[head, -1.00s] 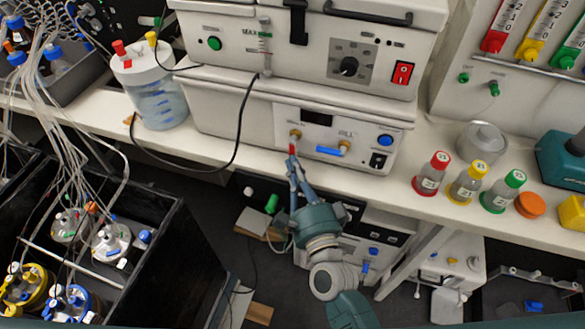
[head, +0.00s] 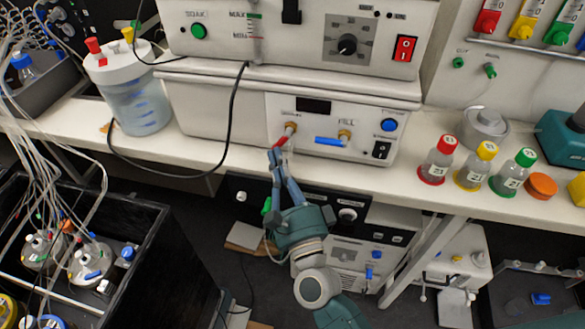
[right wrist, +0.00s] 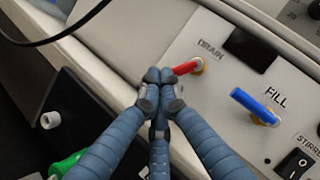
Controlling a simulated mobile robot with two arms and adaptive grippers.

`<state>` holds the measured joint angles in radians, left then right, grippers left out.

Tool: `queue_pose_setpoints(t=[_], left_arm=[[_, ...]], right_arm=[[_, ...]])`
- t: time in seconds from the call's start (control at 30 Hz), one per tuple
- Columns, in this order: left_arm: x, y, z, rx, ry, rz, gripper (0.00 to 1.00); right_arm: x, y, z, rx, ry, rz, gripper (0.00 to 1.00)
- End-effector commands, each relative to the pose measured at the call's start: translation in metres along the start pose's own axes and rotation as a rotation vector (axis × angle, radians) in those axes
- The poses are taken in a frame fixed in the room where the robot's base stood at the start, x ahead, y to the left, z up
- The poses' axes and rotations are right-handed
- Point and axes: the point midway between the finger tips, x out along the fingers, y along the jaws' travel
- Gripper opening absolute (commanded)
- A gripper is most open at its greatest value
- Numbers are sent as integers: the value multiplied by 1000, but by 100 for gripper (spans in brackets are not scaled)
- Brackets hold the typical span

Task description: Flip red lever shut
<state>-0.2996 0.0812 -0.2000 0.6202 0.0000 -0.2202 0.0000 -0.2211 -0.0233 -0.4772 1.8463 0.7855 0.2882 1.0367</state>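The red lever (head: 282,139) sits on the brass DRAIN valve on the front panel of the lower white unit. It slants down to the left in the head view. In the right wrist view the red lever (right wrist: 186,68) points left from its valve. My right gripper (head: 278,153) is just below and left of the lever's free end. In the right wrist view its blue-grey fingers (right wrist: 159,84) are closed together, tips right at that end. I cannot tell whether they touch it. No lever is visible between the fingers. My left gripper is not in view.
A blue lever (head: 328,141) on the FILL valve lies to the right, with a black power switch (head: 381,150) beyond. A black cable (head: 232,120) hangs at the left. Capped bottles (head: 438,160) stand on the bench (head: 375,178) at the right.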

Motion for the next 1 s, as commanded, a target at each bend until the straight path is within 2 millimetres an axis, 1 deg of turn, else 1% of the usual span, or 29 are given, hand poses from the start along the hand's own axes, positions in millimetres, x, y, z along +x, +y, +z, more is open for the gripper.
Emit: queue_pose_setpoints(t=[0.03, 0.07, 0.23, 0.7, 1.0], left_arm=[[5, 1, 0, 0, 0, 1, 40], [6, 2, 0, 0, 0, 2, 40], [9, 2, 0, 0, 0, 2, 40], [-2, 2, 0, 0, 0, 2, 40], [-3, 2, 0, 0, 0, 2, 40]], right_arm=[[2, 3, 2, 33, -6, -25, 0], [2, 3, 2, 58, -5, -41, 0], [7, -1, 9, 57, 0, -40, 0], [18, -9, 25, 55, 0, -39, 0], [19, -9, 26, 54, 0, -39, 0]])
